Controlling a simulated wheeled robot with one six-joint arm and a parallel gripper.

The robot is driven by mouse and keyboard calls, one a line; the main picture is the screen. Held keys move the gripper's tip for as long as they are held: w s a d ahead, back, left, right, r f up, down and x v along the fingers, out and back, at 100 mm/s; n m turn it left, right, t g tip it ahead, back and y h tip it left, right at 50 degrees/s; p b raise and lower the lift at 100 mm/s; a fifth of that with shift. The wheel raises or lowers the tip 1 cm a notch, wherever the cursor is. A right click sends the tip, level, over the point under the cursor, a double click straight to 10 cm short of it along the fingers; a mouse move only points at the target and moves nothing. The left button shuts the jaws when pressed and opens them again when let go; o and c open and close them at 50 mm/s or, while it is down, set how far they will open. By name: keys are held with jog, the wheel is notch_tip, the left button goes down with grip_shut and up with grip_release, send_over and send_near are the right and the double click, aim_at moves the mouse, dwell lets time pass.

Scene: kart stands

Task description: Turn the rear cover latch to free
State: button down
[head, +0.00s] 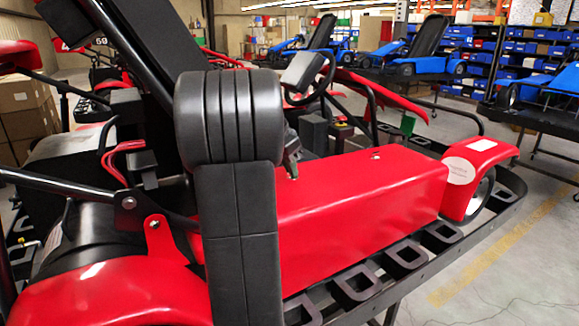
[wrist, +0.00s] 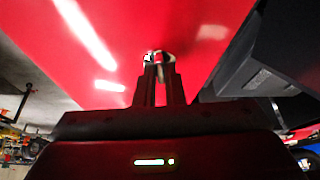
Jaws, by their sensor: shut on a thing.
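The long red cover (head: 350,192) lies along the side of the kart. The rear cover latch is a small metal piece on the cover; in the wrist view the latch (wrist: 149,57) shows at my fingertips, partly hidden by them. My gripper (wrist: 158,64) is shut on it, pointing at the red surface. In the head view my gripper (head: 291,168) shows only in part beside my black arm, which hides the rest. A second small latch (head: 376,155) stands on the cover farther forward, apart from my gripper.
A black side rail with open slots (head: 407,256) runs along the kart below the cover. A steering wheel (head: 310,77) and black seat parts stand behind. Blue karts (head: 411,66) and shelves of bins are at the back.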

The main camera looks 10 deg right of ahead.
jog(key=n, duration=0.2)
jog(key=n+t+y+p, duration=0.1)
jog(key=n, duration=0.1)
jog(key=shift+s+d+r, duration=0.1)
jog(key=shift+s+d, duration=0.05)
jog(key=shift+s, duration=0.05)
jog(key=n, duration=0.2)
jog(key=n+t+y+p, duration=0.1)
jog(key=n, duration=0.1)
jog(key=shift+d+r, duration=0.1)
jog(key=shift+d, duration=0.1)
jog(key=n+y+p, duration=0.2)
jog(key=n, duration=0.2)
jog(key=shift+d+n, duration=0.15)
jog(key=shift+n, duration=0.15)
jog(key=shift+d+n+y+p, duration=0.1)
jog(key=shift+n+y+p, duration=0.65)
jog(key=shift+n, duration=1.05)
jog(key=c, duration=1.5)
grip_release()
jog(key=b+v, duration=0.1)
jog(key=v, duration=1.2)
jog(key=shift+s+d+r, duration=0.1)
jog(key=shift+s+r, duration=0.05)
jog(key=shift+r, duration=0.05)
